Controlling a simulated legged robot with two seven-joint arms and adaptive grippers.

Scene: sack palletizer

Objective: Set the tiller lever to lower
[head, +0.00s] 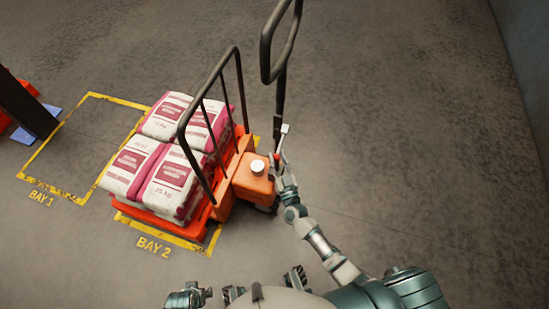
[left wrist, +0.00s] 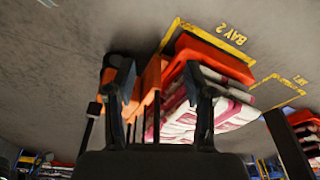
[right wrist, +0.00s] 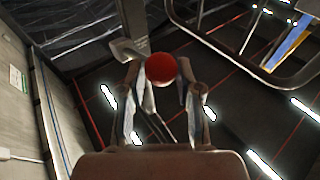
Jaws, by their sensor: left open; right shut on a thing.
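The tiller (head: 279,100) is a dark upright post with a black loop handle, standing at the front of the orange pallet truck (head: 252,182). The tiller lever has a red ball knob (right wrist: 161,67), seen between the fingers of my right gripper (right wrist: 160,98). In the head view my right gripper (head: 279,160) reaches the lever beside the post and is shut on it. A pale flat piece (head: 284,129) sticks up just above; it also shows in the right wrist view (right wrist: 126,48). My left gripper (left wrist: 159,82) is open and empty, its fingers apart. The lever's setting cannot be read.
The truck carries stacked white and maroon sacks (head: 157,165) behind a black rail frame (head: 239,85), inside the yellow BAY 2 outline. The empty BAY 1 outline (head: 52,138) lies to the left. A wall (head: 527,60) stands at far right. The floor right of the tiller is clear.

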